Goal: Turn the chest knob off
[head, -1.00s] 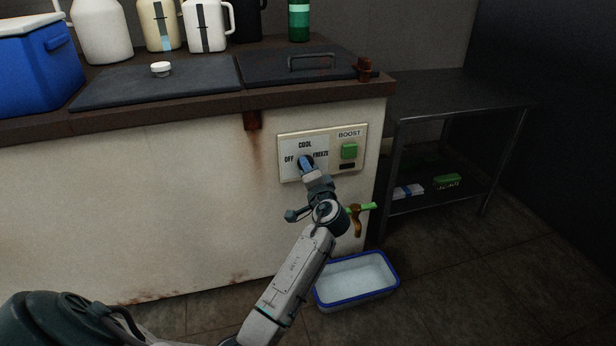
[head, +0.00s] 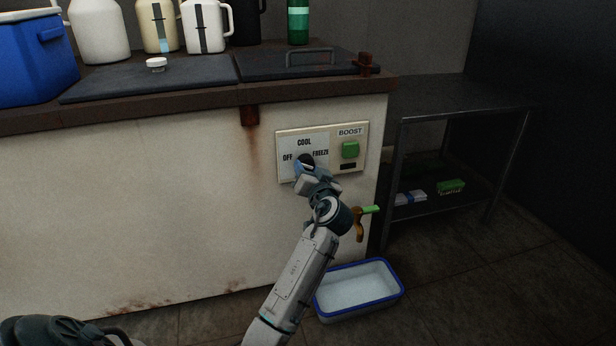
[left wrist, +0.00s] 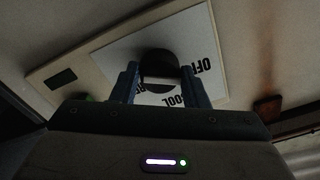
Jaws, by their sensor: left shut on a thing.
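The chest (head: 150,200) has a control panel on its front, with a white dial plate (head: 290,168) marked OFF, COOL and FREEZE. The dark round knob (head: 305,158) sits in the middle of the plate and is partly hidden by my left gripper (head: 301,165). In the left wrist view the knob (left wrist: 158,64) is between the two blue fingers, and the gripper (left wrist: 158,82) is shut on it. The knob's pointing direction cannot be made out. My right gripper does not show.
A green BOOST button (head: 350,149) is right of the dial. Below are a tap with a green handle (head: 370,210) and a blue-rimmed tub (head: 398,290) on the floor. A metal shelf table (head: 450,100) stands at the right. Jugs and a blue cooler (head: 35,60) are on top.

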